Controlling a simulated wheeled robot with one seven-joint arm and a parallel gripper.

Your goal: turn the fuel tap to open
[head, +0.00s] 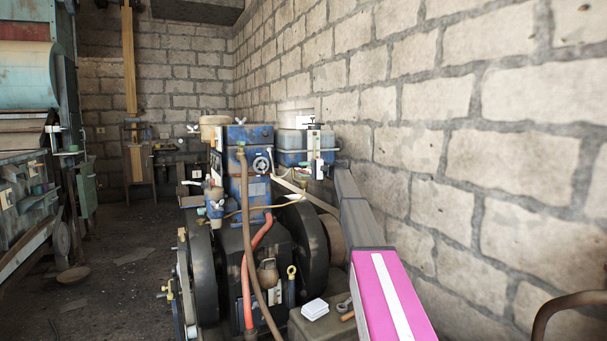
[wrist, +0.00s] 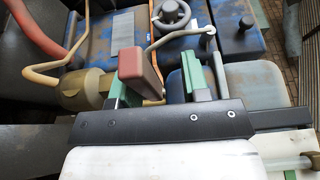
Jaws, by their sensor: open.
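In the wrist view, a brass tap body (wrist: 88,88) sits at the left with thin pipes at it. A dull red block-shaped lever (wrist: 142,76) stands near it; I take these to be the fuel tap. My gripper (wrist: 158,84) is open, with green fingers either side of the red lever. The lever is nearer the left finger; I cannot tell whether they touch. In the head view my gripper (head: 318,163) is at the far end of my arm, beside the blue engine (head: 250,165). The tap is too small or hidden to make out there.
A blue tank (head: 291,140) stands behind my gripper, close to the stone wall (head: 430,110) on the right. A dark handwheel (wrist: 171,14) and bent pipes are near the fingers. Black flywheels (head: 312,245) flank the engine. Open floor (head: 125,265) lies left.

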